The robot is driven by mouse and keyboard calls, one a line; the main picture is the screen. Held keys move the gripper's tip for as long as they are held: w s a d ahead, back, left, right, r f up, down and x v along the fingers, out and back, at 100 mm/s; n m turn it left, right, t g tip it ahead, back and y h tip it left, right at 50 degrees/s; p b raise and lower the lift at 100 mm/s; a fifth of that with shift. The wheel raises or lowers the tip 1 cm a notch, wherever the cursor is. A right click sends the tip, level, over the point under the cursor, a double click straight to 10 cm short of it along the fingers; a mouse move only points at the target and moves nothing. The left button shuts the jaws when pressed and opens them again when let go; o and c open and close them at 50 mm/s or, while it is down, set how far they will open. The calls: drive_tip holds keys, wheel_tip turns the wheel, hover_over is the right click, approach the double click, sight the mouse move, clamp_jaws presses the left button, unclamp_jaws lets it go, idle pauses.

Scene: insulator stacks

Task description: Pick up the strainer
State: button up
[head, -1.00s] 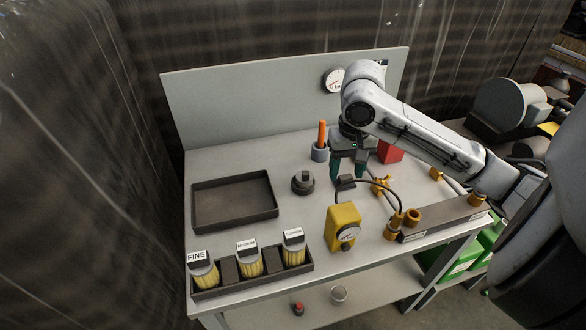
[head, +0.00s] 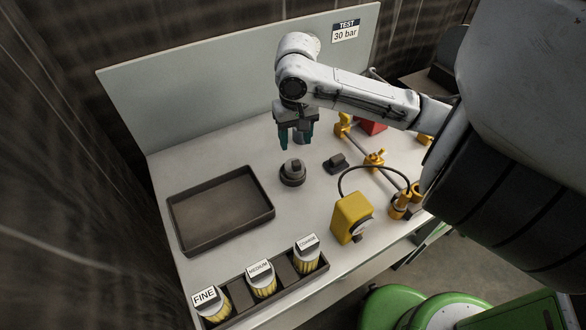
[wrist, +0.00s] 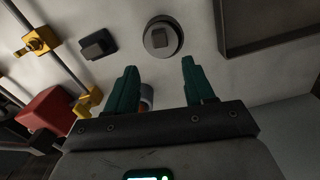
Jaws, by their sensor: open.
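Several yellow ribbed cartridges stand in a narrow dark rack (head: 238,323) at the table's front: FINE (head: 214,308), MEDIUM (head: 264,285) and one with a hard-to-read label (head: 308,259). Nothing else is marked as a strainer. A dark round piece with a square knob (head: 293,174) sits mid-table; it also shows in the wrist view (wrist: 160,38). A small black block (head: 337,163) lies to its right. My gripper (head: 296,141) points down, open and empty, above the table just behind the round piece.
An empty dark tray (head: 185,236) lies left of the round piece. A yellow gauge box (head: 350,218) with a hose stands right front. Yellow-fitted pipework (head: 374,160) and a red block (head: 371,127) are farther right. A grey back panel (head: 190,105) closes the rear.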

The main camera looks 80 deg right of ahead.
sight(294, 167)
drive_tip(key=shift+a+f, duration=0.2)
drive_tip(key=shift+f, duration=2.75)
drive_tip(key=shift+c, duration=0.3)
clamp_jaws()
